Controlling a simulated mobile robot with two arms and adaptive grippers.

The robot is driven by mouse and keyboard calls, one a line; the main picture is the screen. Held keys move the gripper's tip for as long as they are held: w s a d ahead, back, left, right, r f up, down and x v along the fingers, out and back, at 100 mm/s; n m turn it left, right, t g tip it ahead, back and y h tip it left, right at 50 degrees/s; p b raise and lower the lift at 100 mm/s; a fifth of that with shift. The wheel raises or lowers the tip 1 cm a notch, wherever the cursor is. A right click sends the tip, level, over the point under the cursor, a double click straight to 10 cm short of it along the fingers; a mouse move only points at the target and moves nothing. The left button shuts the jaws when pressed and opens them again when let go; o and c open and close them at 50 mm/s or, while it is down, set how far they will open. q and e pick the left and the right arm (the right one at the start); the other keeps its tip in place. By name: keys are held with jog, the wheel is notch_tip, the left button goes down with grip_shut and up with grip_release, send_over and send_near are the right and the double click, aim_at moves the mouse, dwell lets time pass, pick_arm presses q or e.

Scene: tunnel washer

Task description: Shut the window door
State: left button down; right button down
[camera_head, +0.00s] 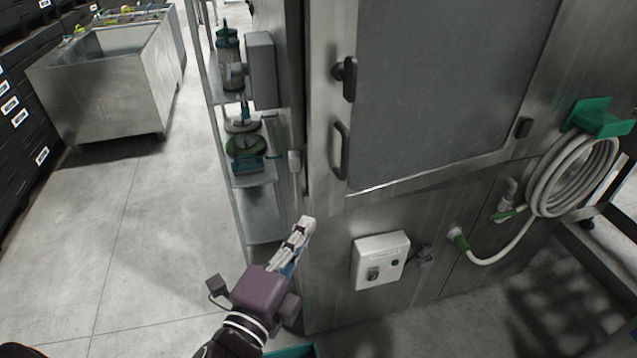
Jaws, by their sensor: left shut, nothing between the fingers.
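The window door (450,80) is a large grey panel in a metal frame on the front of the steel washer cabinet (345,235). A dark vertical handle (341,150) is at its lower left, with a black latch (349,78) above it. Its top is cut off by the picture edge. I cannot tell whether the door sits fully flush. My left gripper (306,224) is shut and empty, below and left of the handle, in front of the cabinet's left edge and apart from the handle. My right gripper is not in view.
A white switch box (380,260) is on the lower cabinet. A coiled hose (572,178) hangs from a green holder (598,117) at right. Metal shelving (262,212) with equipment stands left of the cabinet. A steel tub (105,95) is farther left; the floor between is clear.

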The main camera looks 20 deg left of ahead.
pick_arm(q)
jog(key=p, duration=0.2)
send_near(324, 173)
jog(key=w+d, duration=0.2)
jog(key=d, duration=0.1)
jog(key=w+a, duration=0.1)
jog(key=w+a+p, duration=0.1)
jog(key=w, duration=0.1)
jog(key=shift+w+r, duration=0.1)
jog(key=shift+w+a, duration=0.25)
jog(key=shift+a, duration=0.1)
